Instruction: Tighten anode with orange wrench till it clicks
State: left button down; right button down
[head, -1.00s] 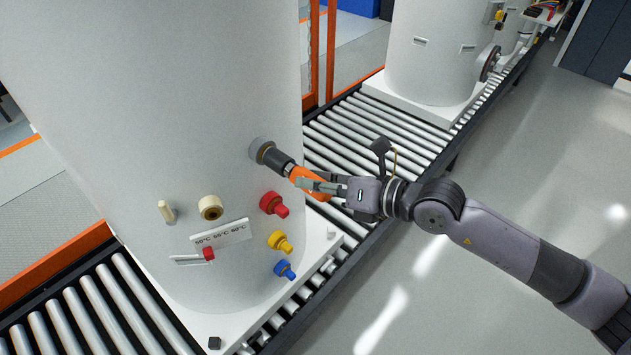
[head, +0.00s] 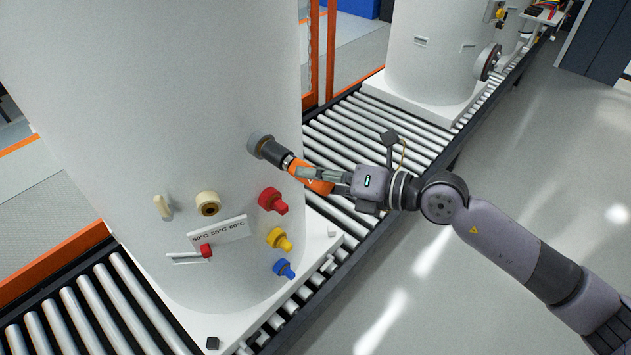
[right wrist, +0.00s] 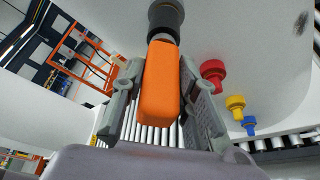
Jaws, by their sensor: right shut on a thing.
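The orange wrench (head: 310,176) has a dark head (head: 276,154) that meets the round grey anode fitting (head: 260,145) on the side of the white tank (head: 170,90). My right gripper (head: 312,175) is shut on the wrench's orange handle. In the right wrist view the orange handle (right wrist: 160,85) lies between both fingers of the gripper (right wrist: 162,100), and its dark head (right wrist: 166,16) points at the tank. The contact between head and anode is hidden. My left gripper is not in view.
Red (head: 273,201), yellow (head: 279,239) and blue (head: 285,269) fittings stick out of the tank below the wrench. A beige knob (head: 208,203) and a temperature label (head: 219,231) are to their left. The tank's base rests on a roller conveyor (head: 372,135). Floor at right is clear.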

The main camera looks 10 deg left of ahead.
jog(key=m, duration=0.1)
jog(key=m+y+b, duration=0.1)
jog(key=shift+f+m, duration=0.3)
jog(key=shift+m+g+y, duration=0.3)
jog(key=shift+m+y, duration=0.2)
jog(key=shift+m, duration=0.3)
jog(key=m+y, duration=0.1)
jog(key=m, duration=0.2)
jog(key=m+t+y, duration=0.1)
jog(key=m, duration=0.3)
jog(key=shift+r, duration=0.1)
jog(key=m+t, duration=0.1)
jog(key=m, duration=0.1)
jog(key=m+y+p, duration=0.1)
jog(key=m, duration=0.2)
jog(key=shift+a+t, duration=0.1)
jog(key=shift+t, duration=0.3)
jog(key=m, duration=0.2)
jog(key=shift+m+t, duration=0.3)
jog(key=shift+t, duration=0.1)
pick_arm(q)
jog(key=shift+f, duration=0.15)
jog(key=shift+p, duration=0.4)
